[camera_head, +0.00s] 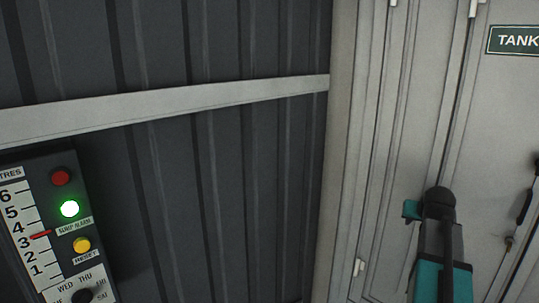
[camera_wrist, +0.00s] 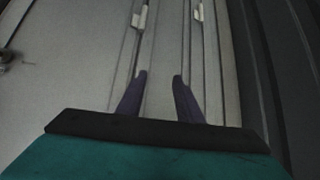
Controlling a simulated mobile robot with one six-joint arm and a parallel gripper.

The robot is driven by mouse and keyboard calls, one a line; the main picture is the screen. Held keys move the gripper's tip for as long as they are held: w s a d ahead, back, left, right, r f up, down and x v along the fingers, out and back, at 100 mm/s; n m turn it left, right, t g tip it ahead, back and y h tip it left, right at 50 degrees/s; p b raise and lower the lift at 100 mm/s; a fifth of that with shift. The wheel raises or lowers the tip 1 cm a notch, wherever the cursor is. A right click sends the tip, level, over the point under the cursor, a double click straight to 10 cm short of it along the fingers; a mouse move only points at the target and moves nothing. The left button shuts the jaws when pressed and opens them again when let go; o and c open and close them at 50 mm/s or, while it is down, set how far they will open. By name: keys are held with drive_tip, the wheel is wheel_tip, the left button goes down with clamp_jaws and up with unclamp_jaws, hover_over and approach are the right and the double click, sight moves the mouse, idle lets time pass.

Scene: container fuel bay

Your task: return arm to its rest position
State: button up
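My arm, teal and black, rises at the lower right of the head view in front of the grey doors. In the wrist view my gripper (camera_wrist: 160,76) shows two dark fingers standing apart, with nothing between them but the grey door surface behind. The fingers touch nothing that I can see. In the head view the fingertips cannot be made out behind the arm links.
A gauge panel (camera_head: 52,205) with red, green and yellow lamps hangs at the lower left; the green lamp (camera_head: 69,209) is lit. A pale rail (camera_head: 170,105) crosses the dark corrugated wall. Grey doors (camera_head: 400,120) with a TANK sign (camera_head: 514,40) stand at right.

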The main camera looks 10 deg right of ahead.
drive_tip(key=w+a+f+n+g+y, duration=0.1)
drive_tip(key=w+a+f+y, duration=0.1)
drive_tip(key=a+f, duration=0.75)
drive_tip(key=w+a+f+n+g+y, duration=0.1)
drive_tip(key=a+f, duration=0.5)
drive_tip(key=f, duration=0.6)
drive_tip(key=s+a+f+n+g+y, duration=0.1)
drive_tip(key=s+a+f+g, duration=0.15)
drive_tip(key=a+f, duration=0.6)
drive_tip(key=s+a+f+n+g+y, duration=0.1)
drive_tip(key=s+a+f, duration=0.3)
drive_tip(key=a+f, duration=0.45)
drive_tip(key=s+a+f+n+g, duration=0.1)
drive_tip(key=s+a+f+g, duration=0.1)
drive_tip(key=s+a+f, duration=0.45)
drive_tip(key=s+a+f+n+g, duration=0.1)
drive_tip(key=s+a+f+g, duration=0.15)
drive_tip(key=s+f, duration=0.65)
drive_tip(key=s+a+f+g, duration=0.1)
drive_tip(key=s+f, duration=0.1)
drive_tip(key=s, duration=0.6)
drive_tip(key=s+a+f+n+g, duration=0.1)
drive_tip(key=s+a+f+g, duration=0.1)
drive_tip(key=s, duration=0.6)
drive_tip(key=shift+s+a+f, duration=0.2)
drive_tip(key=shift+s+f, duration=0.1)
drive_tip(key=shift+r, duration=0.1)
